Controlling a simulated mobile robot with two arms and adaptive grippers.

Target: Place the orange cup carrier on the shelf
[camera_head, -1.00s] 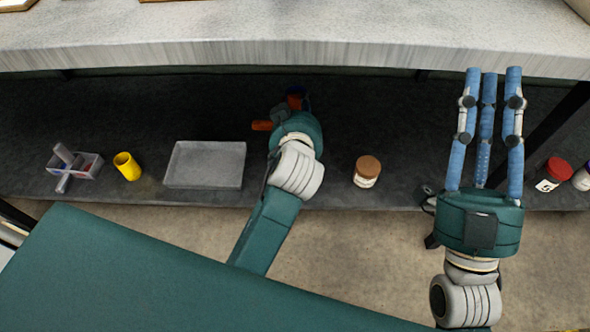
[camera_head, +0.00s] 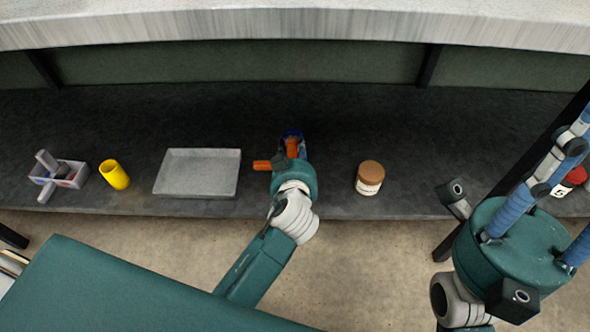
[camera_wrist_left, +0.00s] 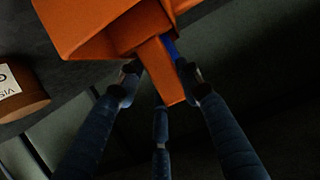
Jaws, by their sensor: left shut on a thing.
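The orange cup carrier (camera_head: 263,165) is at my left gripper (camera_head: 291,142), over the dark lower shelf (camera_head: 330,120). In the head view the gripper and wrist hide most of it, and only orange parts show beside and between the fingers. In the left wrist view the orange carrier (camera_wrist_left: 110,25) fills the top, and its handle (camera_wrist_left: 163,72) lies between my left fingers, shut on it. I cannot tell whether the carrier touches the shelf. My right gripper (camera_head: 565,150) is at the right edge, partly cut off, with its fingers pointing up.
On the shelf stand a grey tray (camera_head: 197,187), a yellow cup (camera_head: 114,174), a small divided caddy (camera_head: 70,176), a brown-lidded jar (camera_head: 370,177) and a red-lidded jar (camera_head: 575,176). The pale counter (camera_head: 300,28) overhangs behind.

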